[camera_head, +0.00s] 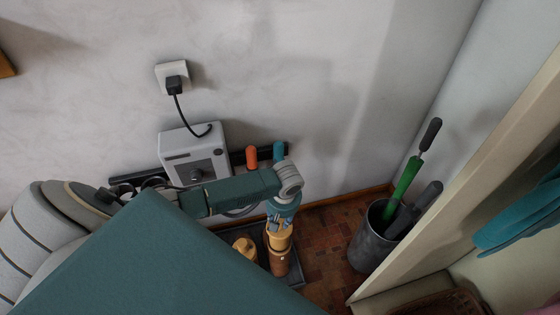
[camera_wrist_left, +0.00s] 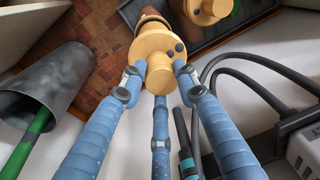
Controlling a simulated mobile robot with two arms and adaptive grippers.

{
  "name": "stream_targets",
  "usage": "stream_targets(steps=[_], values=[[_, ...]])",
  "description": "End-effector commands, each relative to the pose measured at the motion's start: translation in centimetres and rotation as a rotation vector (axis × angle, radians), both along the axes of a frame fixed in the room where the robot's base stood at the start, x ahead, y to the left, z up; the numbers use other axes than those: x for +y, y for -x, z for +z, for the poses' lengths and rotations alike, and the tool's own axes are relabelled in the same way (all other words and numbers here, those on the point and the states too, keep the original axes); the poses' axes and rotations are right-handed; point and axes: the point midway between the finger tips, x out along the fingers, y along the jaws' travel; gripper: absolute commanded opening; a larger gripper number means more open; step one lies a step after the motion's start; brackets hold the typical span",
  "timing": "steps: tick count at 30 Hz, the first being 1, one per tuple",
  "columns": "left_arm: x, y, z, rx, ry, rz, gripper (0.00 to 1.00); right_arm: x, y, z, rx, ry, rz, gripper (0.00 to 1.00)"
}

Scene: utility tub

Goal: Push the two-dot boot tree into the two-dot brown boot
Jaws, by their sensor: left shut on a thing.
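My left gripper (camera_head: 281,216) is shut on a pale wooden boot tree (camera_head: 279,240), pointing down over the tray. The boot also shows behind the disc in the wrist view (camera_wrist_left: 150,16). The tree lines up with the boot's opening; how deep it sits is hidden. My right gripper is not in view.
A second wooden boot tree (camera_head: 244,247) stands to the left on the dark tray (camera_head: 297,277). A grey bin (camera_head: 371,245) with green and dark-handled tools stands right. A grey box (camera_head: 194,152) with a cable hangs on the wall behind.

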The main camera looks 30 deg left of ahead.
Motion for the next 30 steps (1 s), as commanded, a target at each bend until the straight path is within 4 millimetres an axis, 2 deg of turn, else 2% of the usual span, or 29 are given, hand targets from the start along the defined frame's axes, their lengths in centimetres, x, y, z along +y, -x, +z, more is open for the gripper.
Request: stream_targets(steps=[30], values=[[0.0, -0.2, -2.0, -0.004, 0.000, 0.001, 0.01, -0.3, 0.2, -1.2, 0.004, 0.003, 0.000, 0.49]])
